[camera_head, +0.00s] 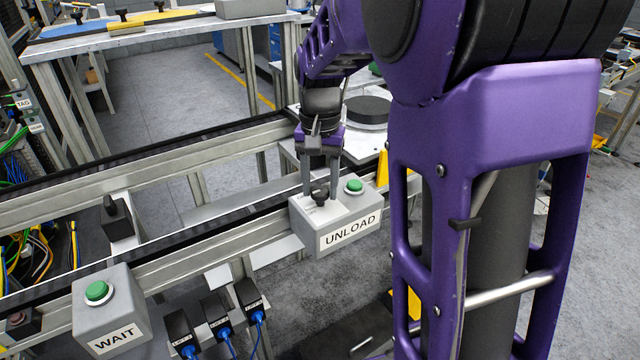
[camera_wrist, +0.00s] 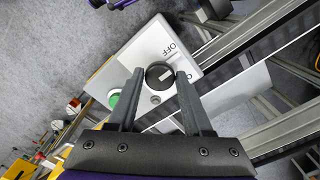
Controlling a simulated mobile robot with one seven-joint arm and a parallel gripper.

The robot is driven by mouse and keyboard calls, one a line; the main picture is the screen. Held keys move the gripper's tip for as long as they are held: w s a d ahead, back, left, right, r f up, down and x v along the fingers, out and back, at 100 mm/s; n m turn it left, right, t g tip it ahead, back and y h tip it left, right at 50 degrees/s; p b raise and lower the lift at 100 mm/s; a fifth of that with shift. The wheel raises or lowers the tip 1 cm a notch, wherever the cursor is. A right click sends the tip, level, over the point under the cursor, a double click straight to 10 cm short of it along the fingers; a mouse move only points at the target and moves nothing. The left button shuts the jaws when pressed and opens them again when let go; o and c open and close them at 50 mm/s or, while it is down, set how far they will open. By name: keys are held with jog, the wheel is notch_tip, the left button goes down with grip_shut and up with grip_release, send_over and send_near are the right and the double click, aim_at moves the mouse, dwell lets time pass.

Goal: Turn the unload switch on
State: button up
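The unload switch box (camera_head: 345,240) is grey, labelled UNLOAD, and sits on the conveyor's rail. On its top are a black knob (camera_head: 320,196) and a green button (camera_head: 354,186). My gripper (camera_head: 320,182) points down at the knob, one finger on each side. In the wrist view the knob (camera_wrist: 158,76) lies between the open fingers, with a narrow gap on both sides. OFF is printed beside the knob; a second label is partly hidden by a finger. The knob's pale mark is small, and I cannot tell which setting it marks.
A grey WAIT box (camera_head: 100,310) with a green button stands at the lower left. Black devices with blue cables (camera_head: 215,315) hang below the rail (camera_head: 180,245). A round black disc (camera_head: 367,110) lies behind my gripper. Space above the UNLOAD box's front is clear.

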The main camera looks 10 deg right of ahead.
grip_shut()
jog(key=shift+m+p, duration=0.35)
jog(key=shift+m, duration=0.05)
jog(key=m+p, duration=0.3)
jog(key=m, duration=0.1)
jog(key=shift+r+m, duration=0.15)
jog(key=shift+m, duration=0.15)
jog(key=m+p, duration=0.3)
jog(key=m, duration=0.1)
jog(key=shift+m+p, duration=0.75)
jog(key=shift+m, duration=0.45)
jog(key=o, duration=0.5)
grip_release()
